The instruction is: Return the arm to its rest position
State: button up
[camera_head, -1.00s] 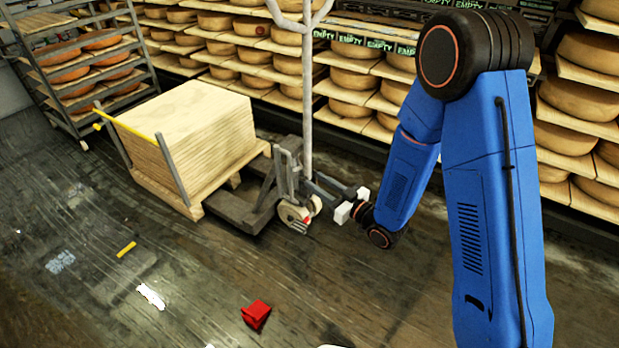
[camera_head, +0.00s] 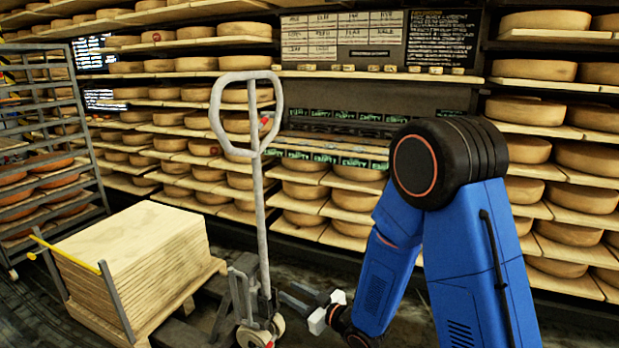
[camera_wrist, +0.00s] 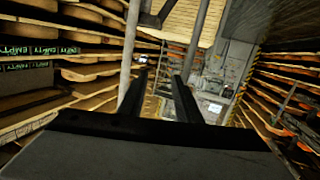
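My blue arm (camera_head: 470,270) is folded, with its elbow up at the right of the head view and its forearm hanging down. My gripper (camera_head: 287,290) is low at the bottom middle, pointing left, close to the pallet jack in the picture. In the wrist view my gripper (camera_wrist: 160,82) has two dark fingers standing apart with nothing held between them. I cannot tell how far the fingertips are from the jack.
A grey pallet jack (camera_head: 259,200) with an upright handle stands left of my gripper. A stack of boards (camera_head: 135,255) on a pallet is further left, beside a metal rack (camera_head: 90,140). Shelves of cheese wheels (camera_head: 330,192) line the back wall.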

jog(key=s+d+r+m+h, duration=0.25)
jog(key=d+r+h, duration=0.3)
jog(key=d, duration=0.65)
jog(key=s+d+r+m+h, duration=0.1)
jog(key=d+r+m+h, duration=0.35)
jog(key=d, duration=0.75)
jog(key=s+d+r+m+g, duration=0.1)
jog(key=s+d+r+g, duration=0.1)
jog(key=s, duration=0.7)
jog(key=s+d+r+m+g+h, duration=0.1)
jog(key=s+d, duration=0.3)
jog(key=s, duration=0.6)
jog(key=s+d+r+m+g+h, duration=0.1)
jog(key=s+d+r+g, duration=0.2)
jog(key=s, duration=0.6)
jog(key=shift+s+d+r+m, duration=0.3)
jog(key=shift+d+r, duration=0.2)
jog(key=shift+d, duration=0.1)
